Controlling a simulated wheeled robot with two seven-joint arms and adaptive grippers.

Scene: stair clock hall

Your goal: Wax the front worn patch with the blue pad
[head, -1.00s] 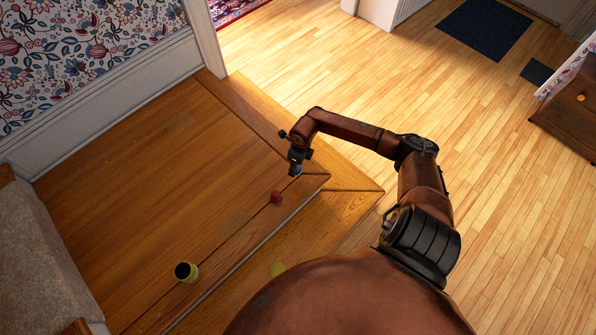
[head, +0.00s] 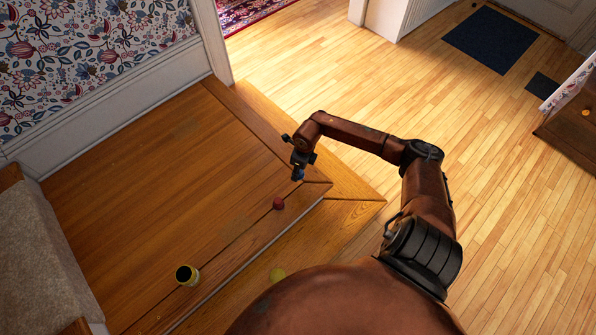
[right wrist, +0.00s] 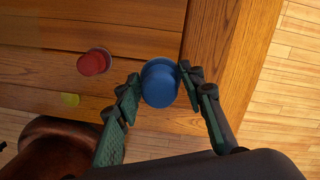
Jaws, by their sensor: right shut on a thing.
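My right gripper (head: 298,175) is shut on the blue pad (right wrist: 159,83), a round blue piece with a knob-like upper part. In the right wrist view, the pad sits between the two green-padded fingers. In the head view, the pad (head: 298,173) is over the wooden landing near its right corner; I cannot tell whether it touches the wood. A faint dull area (head: 238,226) on the boards left of the red pad may be a worn patch, but its edges are unclear. My left gripper is not in view.
A red round pad (head: 278,203) lies near the landing's edge; it also shows in the right wrist view (right wrist: 94,62). A yellow round piece (head: 278,275) is lower, beside my body. A papered wall bounds the back left.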

